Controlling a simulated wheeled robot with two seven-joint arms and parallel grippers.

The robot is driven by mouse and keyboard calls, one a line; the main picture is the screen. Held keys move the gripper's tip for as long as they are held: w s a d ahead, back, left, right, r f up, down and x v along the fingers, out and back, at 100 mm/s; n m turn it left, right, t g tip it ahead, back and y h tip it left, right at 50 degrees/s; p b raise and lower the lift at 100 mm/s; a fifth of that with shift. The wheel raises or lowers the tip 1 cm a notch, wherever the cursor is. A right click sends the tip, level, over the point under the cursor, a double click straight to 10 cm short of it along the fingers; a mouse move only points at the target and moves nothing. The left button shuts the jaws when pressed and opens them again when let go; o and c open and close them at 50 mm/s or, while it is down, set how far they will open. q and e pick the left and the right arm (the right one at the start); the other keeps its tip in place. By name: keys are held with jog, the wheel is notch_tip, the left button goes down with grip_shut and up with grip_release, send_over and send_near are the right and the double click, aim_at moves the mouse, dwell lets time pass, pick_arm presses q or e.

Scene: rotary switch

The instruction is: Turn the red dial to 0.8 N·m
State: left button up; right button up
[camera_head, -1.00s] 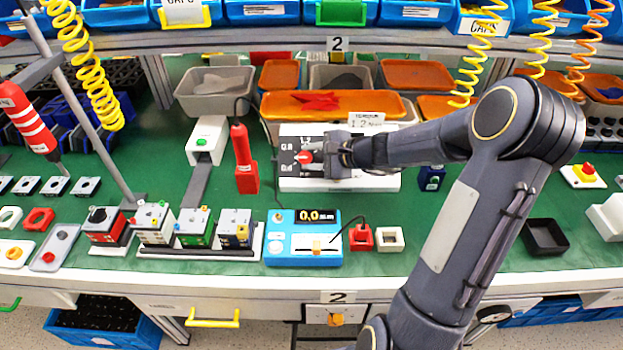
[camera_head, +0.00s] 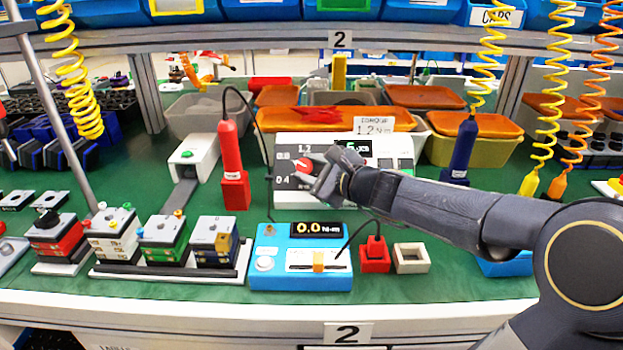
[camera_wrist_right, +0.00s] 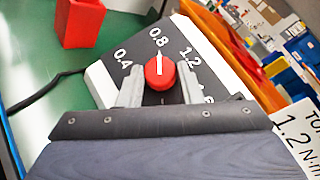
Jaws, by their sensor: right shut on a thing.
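The red dial (camera_head: 305,164) sits on the dark left panel of a white torque box (camera_head: 310,202), with scale marks around it. In the right wrist view the red dial (camera_wrist_right: 160,73) has a white pointer that lines up with the 0.8 mark (camera_wrist_right: 157,37), between 0.4 and 1.2. My right gripper (camera_head: 318,177) reaches in from the right and is shut on the dial. Its two fingers flank the dial in the right wrist view. A card reading TORQUE 1.2 N·m (camera_head: 375,125) stands behind the box. My left gripper is not in view.
A red screwdriver (camera_head: 232,150) stands left of the box, with a black cable between them. In front are a blue meter (camera_head: 300,262) reading 0.0 N·m and a red block (camera_head: 375,254). Orange-lidded bins (camera_head: 475,125) stand behind.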

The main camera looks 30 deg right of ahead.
dwell(0.4)
jog(key=o, duration=1)
jog(key=p+v, duration=0.2)
jog(key=v, duration=0.5)
jog(key=shift+s, duration=0.35)
jog(key=shift+r, duration=0.1)
